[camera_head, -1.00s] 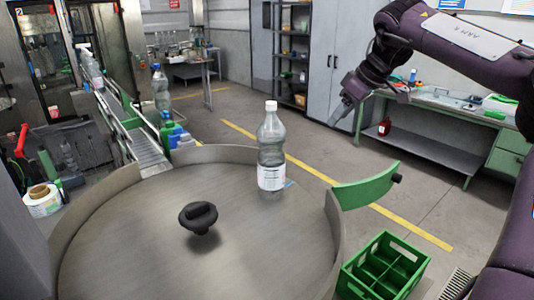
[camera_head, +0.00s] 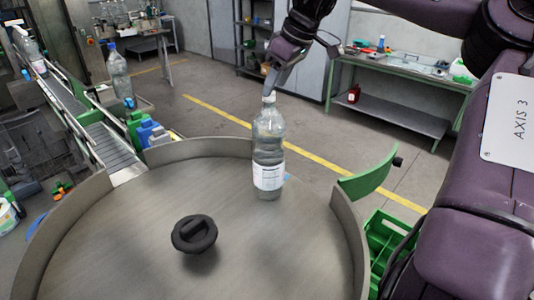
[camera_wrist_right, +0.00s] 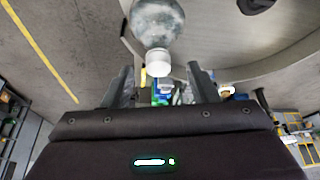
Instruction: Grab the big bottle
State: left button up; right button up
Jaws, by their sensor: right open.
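The big bottle (camera_head: 269,150) is clear, with a white cap and a white label, and stands upright on the round metal table (camera_head: 130,235) near its far rim. My right gripper (camera_head: 290,72) is open just above and behind the bottle's cap in the head view. In the right wrist view the bottle (camera_wrist_right: 156,22) shows at the top, with its white cap pointing toward the gap between the two fingers of my right gripper (camera_wrist_right: 160,80). No finger clearly touches the bottle. My left gripper is not in view.
A black knob (camera_head: 194,233) sits in the middle of the table. A raised metal rim and a green guide (camera_head: 368,174) border it. A green crate (camera_head: 385,238) stands at the right. A conveyor (camera_head: 105,140) with another bottle (camera_head: 119,75) beside it is at the left.

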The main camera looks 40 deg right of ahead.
jog(key=p+x, duration=0.1)
jog(key=x, duration=0.2)
jog(key=shift+w, duration=0.25)
jog(key=shift+w+f, duration=0.65)
jog(key=shift+f, duration=0.05)
jog(key=shift+s, duration=0.15)
jog(key=shift+s+r, duration=0.15)
jog(key=shift+s, duration=0.05)
jog(key=c, duration=0.9)
grip_shut()
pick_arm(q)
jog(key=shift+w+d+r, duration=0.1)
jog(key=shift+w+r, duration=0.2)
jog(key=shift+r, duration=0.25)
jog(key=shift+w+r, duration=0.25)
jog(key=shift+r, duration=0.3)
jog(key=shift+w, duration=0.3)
